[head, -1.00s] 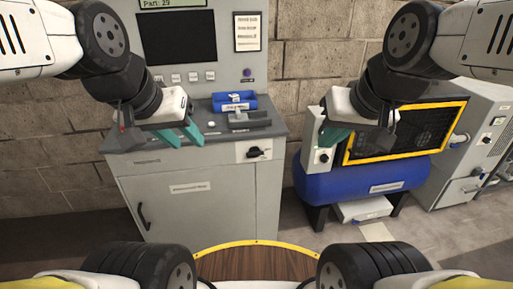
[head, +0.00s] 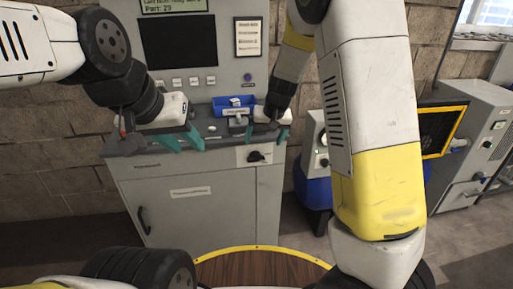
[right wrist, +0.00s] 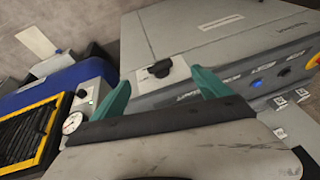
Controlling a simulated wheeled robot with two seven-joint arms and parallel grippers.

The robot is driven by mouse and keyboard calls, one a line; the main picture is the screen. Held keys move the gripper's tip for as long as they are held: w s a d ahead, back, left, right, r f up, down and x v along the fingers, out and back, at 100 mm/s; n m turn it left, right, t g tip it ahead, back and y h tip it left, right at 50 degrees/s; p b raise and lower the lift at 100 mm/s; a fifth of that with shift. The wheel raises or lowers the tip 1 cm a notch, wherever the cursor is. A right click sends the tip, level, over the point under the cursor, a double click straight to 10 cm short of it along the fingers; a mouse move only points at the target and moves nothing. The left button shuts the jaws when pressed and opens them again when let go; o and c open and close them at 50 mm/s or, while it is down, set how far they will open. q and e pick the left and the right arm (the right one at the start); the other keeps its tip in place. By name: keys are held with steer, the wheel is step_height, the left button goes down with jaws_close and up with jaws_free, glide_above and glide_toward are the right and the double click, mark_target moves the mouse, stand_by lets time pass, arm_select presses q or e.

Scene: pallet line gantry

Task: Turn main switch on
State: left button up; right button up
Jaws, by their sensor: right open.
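The main switch is likely the black rotary knob (head: 255,157) on a pale plate at the right of the grey cabinet's front; its handle looks roughly sideways. In the right wrist view the knob (right wrist: 160,68) shows between the two teal fingertips, beyond them and apart from them. My right gripper (right wrist: 159,84) is open and empty. In the head view my right gripper (head: 250,132) is over the cabinet's front edge, just above the knob, its fingers partly hidden. My left gripper (head: 184,141) is open and empty at the cabinet top's left front.
A blue bin (head: 234,104) and small parts lie on the cabinet top. A panel with a dark screen (head: 179,41) and buttons rises behind. A gauge (right wrist: 72,122) shows in the wrist view.

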steer(key=h, duration=0.1)
glide_toward(256, 158)
steer(key=shift+n+t, duration=0.3)
steer(key=shift+n, duration=0.1)
steer(key=x, duration=0.8)
steer(key=shift+f, duration=0.2)
steer(key=shift+c, duration=0.5)
steer(key=shift+s, duration=0.1)
steer(key=c, duration=1.3)
steer(key=shift+o, duration=0.2)
